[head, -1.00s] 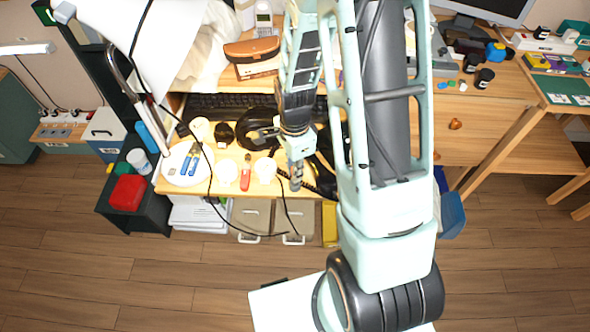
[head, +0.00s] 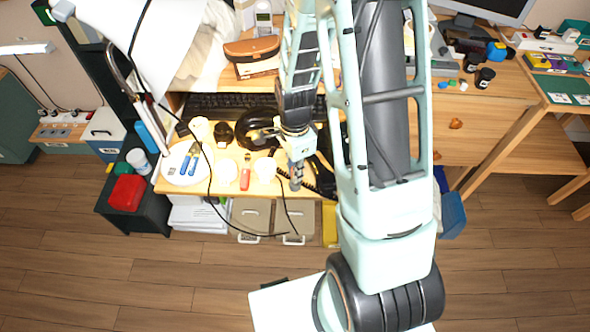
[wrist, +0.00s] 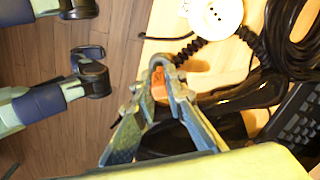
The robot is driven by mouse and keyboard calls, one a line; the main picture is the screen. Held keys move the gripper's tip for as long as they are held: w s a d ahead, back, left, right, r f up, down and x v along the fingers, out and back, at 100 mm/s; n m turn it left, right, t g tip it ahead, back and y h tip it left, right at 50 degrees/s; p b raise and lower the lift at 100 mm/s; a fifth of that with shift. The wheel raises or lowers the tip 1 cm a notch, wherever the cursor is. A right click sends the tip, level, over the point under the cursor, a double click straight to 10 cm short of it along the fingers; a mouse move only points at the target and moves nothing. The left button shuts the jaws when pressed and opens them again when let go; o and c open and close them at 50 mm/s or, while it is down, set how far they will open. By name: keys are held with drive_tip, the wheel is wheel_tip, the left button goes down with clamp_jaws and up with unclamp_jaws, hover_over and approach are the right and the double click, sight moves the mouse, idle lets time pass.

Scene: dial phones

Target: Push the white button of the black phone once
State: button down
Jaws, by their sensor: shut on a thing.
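The black phone (wrist: 236,96) shows in the wrist view as a glossy dark body with a coiled cord, partly hidden by my gripper. In the head view its coiled cord (head: 320,189) lies on the desk's front part, and my arm covers most of the phone. I cannot make out its white button. My gripper (wrist: 163,66) is closed around a small orange piece (wrist: 159,84), over the desk edge beside the phone. In the head view my gripper (head: 295,180) points down at the desk's front edge.
A white round object (wrist: 213,14) with dark dots lies near the cord. A black keyboard (wrist: 296,125) is at the right of the wrist view. White cups, a red-handled tool (head: 245,180) and a white plate (head: 186,163) crowd the desk left of my gripper.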

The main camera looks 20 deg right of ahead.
drive_tip(key=shift+f+b, duration=0.85)
drive_tip(key=shift+f, duration=0.3)
drive_tip(key=shift+r, duration=0.1)
drive_tip(key=c, duration=1.9)
unclamp_jaws()
wheel_tip(320, 180, up, 12)
